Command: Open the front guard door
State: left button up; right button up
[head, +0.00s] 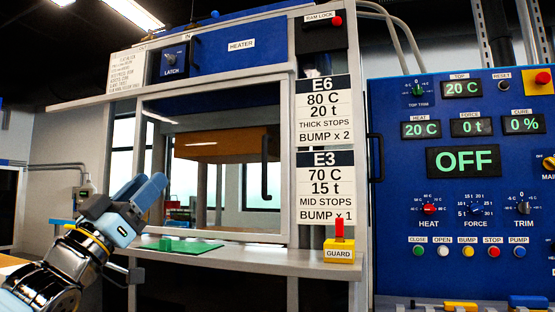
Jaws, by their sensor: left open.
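The front guard door (283,190) is a light-framed clear panel on the front of the press, and it looks shut. A black upright bar handle (265,168) sits near its right side. My left gripper (150,190) is at the left of the view, in front of the door's lower left part. Its blue fingers point up and to the right, and it is open with nothing seen between them. It is well to the left of the handle and apart from it. My right gripper is not in view.
A brown block (225,145) shows behind the panel. A green sheet (180,245) lies on the ledge below. A yellow GUARD box (339,250) with a red lever stands at the ledge's right end. A blue control cabinet (460,220) reading OFF fills the right side.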

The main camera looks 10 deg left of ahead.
aim_at(283, 78)
jog(key=i+l, duration=0.2)
jog(key=i, duration=0.25)
jog(key=i+l, duration=0.2)
jog(key=i, duration=0.3)
